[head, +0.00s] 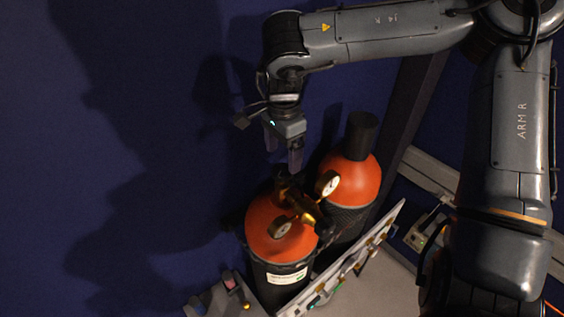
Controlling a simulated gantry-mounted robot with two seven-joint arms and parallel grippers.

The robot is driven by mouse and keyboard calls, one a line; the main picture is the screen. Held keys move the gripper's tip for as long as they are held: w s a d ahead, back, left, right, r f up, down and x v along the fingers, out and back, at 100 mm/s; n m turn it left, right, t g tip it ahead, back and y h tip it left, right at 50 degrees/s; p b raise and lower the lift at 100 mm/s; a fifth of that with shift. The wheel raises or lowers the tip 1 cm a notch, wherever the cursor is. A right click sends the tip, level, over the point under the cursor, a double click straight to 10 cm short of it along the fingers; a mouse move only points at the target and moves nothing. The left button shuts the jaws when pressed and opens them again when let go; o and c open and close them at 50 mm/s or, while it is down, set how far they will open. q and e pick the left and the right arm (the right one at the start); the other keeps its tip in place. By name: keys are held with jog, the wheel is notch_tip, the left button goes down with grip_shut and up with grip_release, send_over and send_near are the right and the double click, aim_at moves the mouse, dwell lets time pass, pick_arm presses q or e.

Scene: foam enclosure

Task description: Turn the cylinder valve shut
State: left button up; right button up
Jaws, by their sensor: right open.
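An orange-topped gas cylinder (260,240) with a dark body and a white label stands upright at the lower middle. A brass valve and regulator (301,206) with two round gauges sits on its top. My right gripper (283,158) is open, fingers pointing down, just above the valve end at the cylinder's top. I cannot tell whether a fingertip touches the valve. The valve's handle is small and partly unclear in the dark. My left gripper is not in the head view.
A second orange cylinder (352,182) with a black cap stands right behind the first. A pale panel with fittings (338,272) runs beside them at the front right. A small grey holder (215,300) is at the lower left. The dark blue area on the left is clear.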

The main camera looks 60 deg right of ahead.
aim_at(282, 169)
jog(key=shift+f+p, duration=0.3)
jog(key=shift+f, duration=1.85)
jog(key=shift+c, duration=0.4)
jog(key=c, duration=1)
